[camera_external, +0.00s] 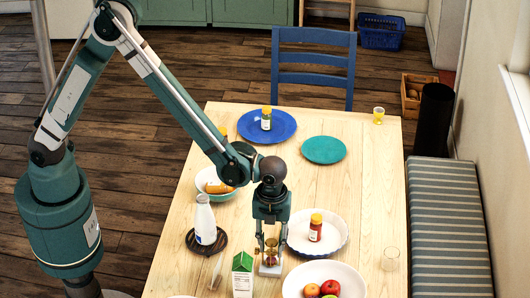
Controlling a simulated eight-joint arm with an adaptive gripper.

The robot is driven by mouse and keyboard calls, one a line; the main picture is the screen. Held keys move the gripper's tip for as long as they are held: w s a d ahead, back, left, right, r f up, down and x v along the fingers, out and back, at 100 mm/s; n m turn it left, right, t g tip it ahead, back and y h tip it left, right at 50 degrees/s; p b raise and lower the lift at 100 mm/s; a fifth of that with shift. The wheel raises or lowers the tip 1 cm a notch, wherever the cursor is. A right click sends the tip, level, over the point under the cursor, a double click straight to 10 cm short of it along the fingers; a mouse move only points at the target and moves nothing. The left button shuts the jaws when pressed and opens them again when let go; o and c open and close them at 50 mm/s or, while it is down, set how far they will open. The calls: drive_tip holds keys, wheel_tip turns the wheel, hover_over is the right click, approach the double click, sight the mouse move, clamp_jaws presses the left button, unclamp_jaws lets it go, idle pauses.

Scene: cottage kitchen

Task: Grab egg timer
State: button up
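A small amber-and-pale object that looks like the egg timer (271,257) stands on the wooden table, on a light base, right below my wrist. My gripper (270,254) points straight down over it, with its fingers around its upper part, one on each side. At this size I cannot tell whether the fingers touch it. The fingers and the gripper body partly hide the timer.
On the table (345,200), a milk carton (243,275) stands close at the front left and a white bottle (205,222) further left. A white dish (299,237) with a jar (315,228) is close at right. A plate (346,272) with fruit lies front right.

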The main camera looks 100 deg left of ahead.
drive_tip(key=shift+c, duration=0.6)
clamp_jaws()
drive_tip(key=shift+r, duration=0.1)
drive_tip(key=shift+r+p, duration=0.4)
drive_tip(key=shift+r, duration=4.55)
